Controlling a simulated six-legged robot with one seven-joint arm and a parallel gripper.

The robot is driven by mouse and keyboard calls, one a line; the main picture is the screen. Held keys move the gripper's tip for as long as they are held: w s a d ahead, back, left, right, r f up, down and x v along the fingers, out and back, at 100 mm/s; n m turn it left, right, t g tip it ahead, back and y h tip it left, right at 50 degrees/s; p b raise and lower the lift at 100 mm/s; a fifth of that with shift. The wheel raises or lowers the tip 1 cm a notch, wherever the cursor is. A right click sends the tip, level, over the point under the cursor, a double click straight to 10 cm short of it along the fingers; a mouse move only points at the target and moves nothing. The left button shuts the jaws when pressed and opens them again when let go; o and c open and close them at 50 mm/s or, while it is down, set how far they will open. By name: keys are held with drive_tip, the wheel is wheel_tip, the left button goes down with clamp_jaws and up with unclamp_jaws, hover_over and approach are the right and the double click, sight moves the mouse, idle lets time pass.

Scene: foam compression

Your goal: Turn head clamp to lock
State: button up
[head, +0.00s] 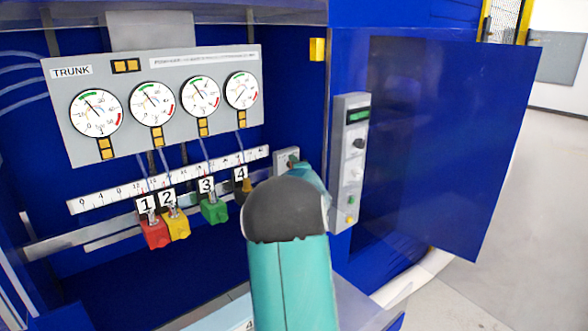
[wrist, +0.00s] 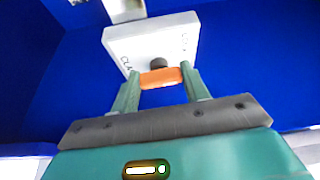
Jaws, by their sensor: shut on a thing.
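The head clamp shows in the wrist view as a pale square plate (wrist: 150,42) with partly legible lettering, a dark round hub and an orange handle (wrist: 161,78). My gripper (wrist: 163,80) has its two green fingers on either side of the orange handle and is shut on it. The handle lies roughly crosswise between the fingers. My teal arm hides most of the gripper and the handle there.
A gauge panel (head: 165,66) labelled TRUNK hangs above a ruler strip (head: 100,201). Red (head: 154,234), yellow (head: 178,226) and green (head: 214,211) blocks with number tags hang below. A grey control box (head: 347,190) and a blue door (head: 450,140) stand to the right.

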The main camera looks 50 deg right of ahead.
drive_tip(key=shift+d+f+n+t, duration=0.15)
drive_tip(key=shift+n+t, duration=0.7)
drive_tip(key=shift+n, duration=1.3)
drive_tip(key=shift+a+f+n+t, duration=0.1)
drive_tip(key=shift+n+t, duration=0.75)
drive_tip(key=shift+n, duration=1.6)
drive_tip(key=o, duration=1)
drive_tip(key=v, duration=1.3)
drive_tip(key=shift+s+f, duration=0.1)
drive_tip(key=shift+s, duration=0.35)
